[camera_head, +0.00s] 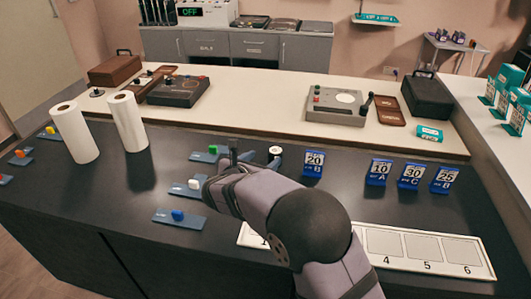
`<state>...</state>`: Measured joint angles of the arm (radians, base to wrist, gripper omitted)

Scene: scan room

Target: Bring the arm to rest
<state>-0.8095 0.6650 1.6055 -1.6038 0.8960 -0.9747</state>
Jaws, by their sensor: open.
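My arm reaches in from the bottom right over the dark table (130,200). My gripper (250,158) is at its far end, over the middle of the table, with its fingers partly hidden by my own wrist. It is open, and I see nothing held in it. A small white-topped round thing (275,150) shows close to the fingers; I cannot tell whether they touch it. A blue plate with a green block (213,149) lies just left of the gripper. A blue plate with a white block (194,184) lies beside my wrist.
Two white rolls (75,133) (128,122) stand at left. A blue plate with a blue block (178,215) lies in front. Blue number cards (314,163) (411,176) stand at right. My arm partly covers a numbered white strip (464,252). Devices (179,91) (336,105) sit on the pale counter behind.

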